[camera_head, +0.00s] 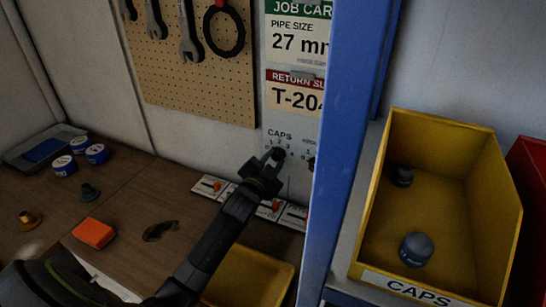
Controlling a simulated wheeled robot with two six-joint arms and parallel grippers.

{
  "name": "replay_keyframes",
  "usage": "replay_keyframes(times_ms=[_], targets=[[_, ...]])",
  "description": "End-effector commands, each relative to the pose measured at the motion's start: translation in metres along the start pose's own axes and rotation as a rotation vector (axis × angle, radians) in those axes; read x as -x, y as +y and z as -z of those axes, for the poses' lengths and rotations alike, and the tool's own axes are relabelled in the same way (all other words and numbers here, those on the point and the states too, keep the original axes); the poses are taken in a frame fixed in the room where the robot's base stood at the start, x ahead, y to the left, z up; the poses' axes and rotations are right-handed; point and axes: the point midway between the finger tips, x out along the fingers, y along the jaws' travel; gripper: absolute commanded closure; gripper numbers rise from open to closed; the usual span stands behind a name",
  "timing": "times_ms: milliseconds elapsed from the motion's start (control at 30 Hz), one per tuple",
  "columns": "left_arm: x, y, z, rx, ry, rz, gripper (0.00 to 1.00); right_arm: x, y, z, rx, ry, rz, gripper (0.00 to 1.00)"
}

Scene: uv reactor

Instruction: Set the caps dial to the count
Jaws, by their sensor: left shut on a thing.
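The caps dial (279,152) is a small dark knob on the white wall panel, under the word CAPS and some small numerals. My left gripper (271,160) reaches up to the panel and is shut on the dial. The gripper covers much of the knob, so I cannot tell which number it points to. The yellow bin (437,121) labelled CAPS stands at the right. My right gripper is not in view.
A blue post (345,130) stands between the panel and the bin and hides part of the panel. Small red-marked switches (213,186) line the bench's back. A yellow tray (250,275), an orange block (93,233) and blue-and-white rolls (97,154) are on the bench.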

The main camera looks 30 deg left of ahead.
Motion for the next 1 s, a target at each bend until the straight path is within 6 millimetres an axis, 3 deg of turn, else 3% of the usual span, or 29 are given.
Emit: replay_keyframes(times_ms=[600,1000], targets=[[0.000,-0.002,0.002,-0.539,-0.001,-0.001,0.94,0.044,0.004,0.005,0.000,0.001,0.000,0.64],[0.000,-0.001,0.001,-0.709,0.000,-0.001,0.94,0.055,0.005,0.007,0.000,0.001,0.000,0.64]])
